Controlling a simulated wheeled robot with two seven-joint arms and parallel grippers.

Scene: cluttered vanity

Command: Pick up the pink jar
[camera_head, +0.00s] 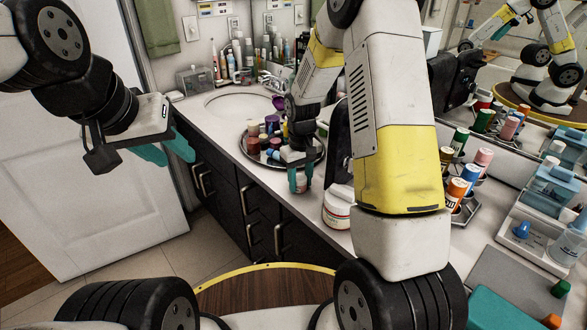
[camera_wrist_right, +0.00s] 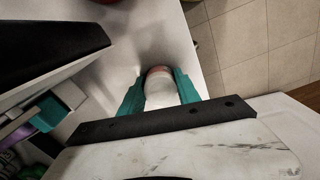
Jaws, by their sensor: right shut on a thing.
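My right gripper (camera_head: 300,181) is shut on a small jar near the front edge of the counter. In the right wrist view the jar (camera_wrist_right: 160,90) sits between the two teal fingers. It looks whitish with a pinkish-red band at its far end. In the head view only a little of the jar (camera_head: 301,184) shows between the fingers. I cannot tell whether it touches the counter. My left gripper (camera_head: 167,149) is open and empty, in the air in front of the dark cabinets.
A round tray (camera_head: 314,163) of several bottles and jars stands just behind my right gripper. A larger white jar with a red label (camera_head: 338,208) stands to its right. Bottles in a rack (camera_head: 464,212) and blue-white containers (camera_head: 548,190) fill the right side. The sink (camera_head: 240,100) lies further back.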

